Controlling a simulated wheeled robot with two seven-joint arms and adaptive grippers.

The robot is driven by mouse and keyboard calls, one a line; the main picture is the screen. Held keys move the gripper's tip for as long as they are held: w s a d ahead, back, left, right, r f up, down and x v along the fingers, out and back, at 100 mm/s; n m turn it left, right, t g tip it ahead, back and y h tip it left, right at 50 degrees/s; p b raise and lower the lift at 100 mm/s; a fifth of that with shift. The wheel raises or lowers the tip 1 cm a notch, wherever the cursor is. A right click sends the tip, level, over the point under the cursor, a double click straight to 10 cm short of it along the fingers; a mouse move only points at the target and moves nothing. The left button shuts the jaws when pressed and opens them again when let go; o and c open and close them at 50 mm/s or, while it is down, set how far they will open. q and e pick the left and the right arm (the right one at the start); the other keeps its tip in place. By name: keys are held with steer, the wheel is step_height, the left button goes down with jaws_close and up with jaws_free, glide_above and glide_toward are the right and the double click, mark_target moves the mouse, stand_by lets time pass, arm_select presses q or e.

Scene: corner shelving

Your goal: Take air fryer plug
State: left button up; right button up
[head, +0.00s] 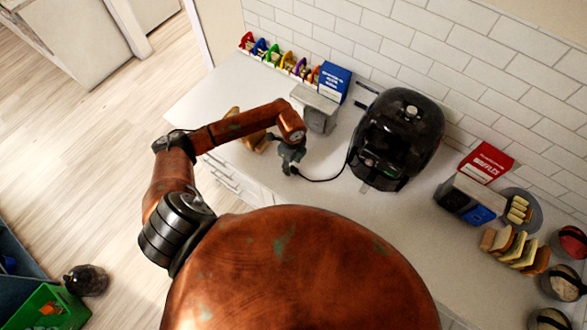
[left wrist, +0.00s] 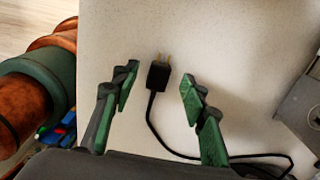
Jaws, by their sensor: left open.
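The black air fryer plug (left wrist: 159,74), with two metal prongs, shows in the left wrist view between my left fingers, against the pale counter. My left gripper (left wrist: 160,80) is open, with its green-padded fingers on either side of the plug and visible gaps to it. In the head view my left gripper (head: 290,163) is over the counter's front part and hides the plug. The black cord (head: 322,179) runs right from it to the black air fryer (head: 402,135) by the tiled wall. My right gripper is not in view.
A grey appliance (head: 319,112) and a blue box (head: 334,80) stand behind my left gripper. Bread (head: 262,144) lies beside my arm. A toaster (head: 470,198), a red box (head: 486,161) and bread slices (head: 513,248) are at the right. Clear counter lies before the air fryer.

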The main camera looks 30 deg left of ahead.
arm_select(q)
steer(key=shift+f, duration=0.95)
jaws_close()
